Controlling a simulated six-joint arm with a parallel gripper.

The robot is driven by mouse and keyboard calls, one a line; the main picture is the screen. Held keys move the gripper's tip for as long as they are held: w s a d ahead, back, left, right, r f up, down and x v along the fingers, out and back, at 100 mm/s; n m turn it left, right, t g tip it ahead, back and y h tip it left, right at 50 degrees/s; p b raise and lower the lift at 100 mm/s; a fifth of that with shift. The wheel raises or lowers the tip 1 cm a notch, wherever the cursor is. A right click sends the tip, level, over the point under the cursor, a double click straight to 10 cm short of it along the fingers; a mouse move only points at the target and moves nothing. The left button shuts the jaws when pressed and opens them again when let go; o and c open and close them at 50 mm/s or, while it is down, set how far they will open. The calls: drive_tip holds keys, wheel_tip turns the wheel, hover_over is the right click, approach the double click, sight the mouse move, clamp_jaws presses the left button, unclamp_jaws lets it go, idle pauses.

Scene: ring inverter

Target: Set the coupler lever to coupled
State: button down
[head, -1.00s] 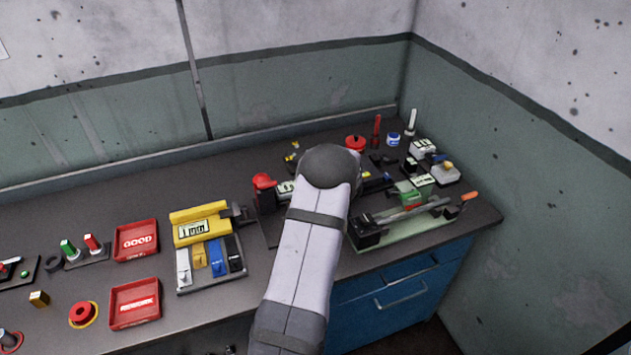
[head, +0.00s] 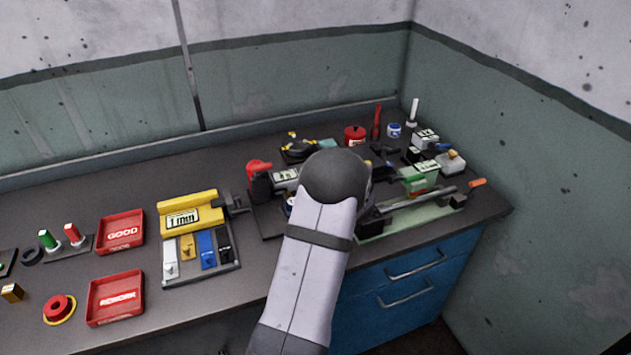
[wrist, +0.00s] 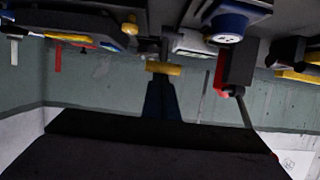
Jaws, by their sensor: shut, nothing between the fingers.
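I cannot tell for certain which part is the coupler lever. A red-topped dark device (head: 260,183) stands just left of my arm in the head view. My gripper is hidden behind my arm in the head view.
A yellow 1 mm gauge box (head: 190,213) with coloured tabs is left of my arm. Red GOOD (head: 122,245) and REWORK (head: 90,316) trays lie further left. A red pot (head: 355,136) and several small parts crowd the back right. Bare bench shows behind the gauge box.

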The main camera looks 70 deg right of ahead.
drive_tip(key=shift+s+a+f+t+h+b, duration=0.4)
drive_tip(key=shift+s+a+f+b, duration=0.25)
drive_tip(key=shift+b, duration=0.6)
drive_tip(key=shift+f, duration=0.1)
wheel_tip(320, 180, up, 4)
drive_tip(key=w+d+r+p, duration=0.1)
drive_tip(key=p, duration=0.3)
drive_tip(key=f+b+v, duration=0.2)
drive_tip(key=b+v, duration=0.1)
drive_tip(key=v, duration=0.6)
drive_tip(key=shift+s+a+f, duration=0.3)
drive_tip(key=shift+s+a, duration=0.1)
